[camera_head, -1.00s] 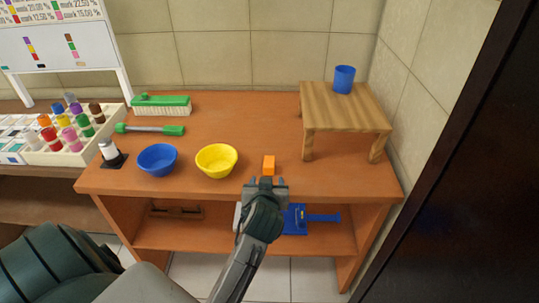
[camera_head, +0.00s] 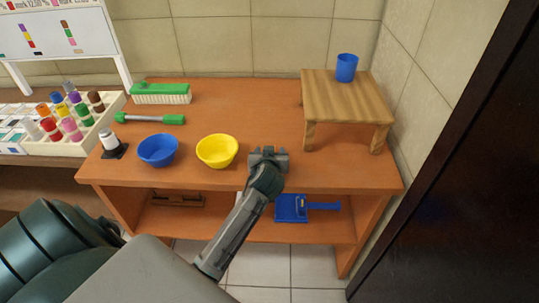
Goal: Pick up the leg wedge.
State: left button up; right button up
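In the head view a small table-like stand (camera_head: 346,100) of pale wood is at the right on the brown desk (camera_head: 230,100). A small orange block, likely the leg wedge, showed on the desk a second ago. It is hidden now, where my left gripper (camera_head: 268,152) is. This gripper is over the desk's front part, right of the yellow bowl. Its two fingers look spread apart, and I cannot see what is between them. My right gripper is not in view.
A yellow bowl (camera_head: 217,151) is close left of my gripper, with a blue bowl (camera_head: 157,150) beyond it. A blue cup (camera_head: 346,68) is on the stand. A green brush (camera_head: 160,93) and green-ended tool (camera_head: 150,119) lie behind. A blue dustpan (camera_head: 291,208) is on the lower shelf.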

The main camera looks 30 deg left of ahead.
pick_arm(q)
jog(key=shift+w+a+f, duration=0.2)
jog(key=shift+w+a, duration=0.05)
jog(key=shift+w, duration=0.15)
jog(key=shift+s, duration=0.1)
jog(key=shift+c, duration=0.5)
jog(key=c, duration=0.9)
jog(key=shift+c, duration=0.2)
jog(key=shift+r, duration=0.15)
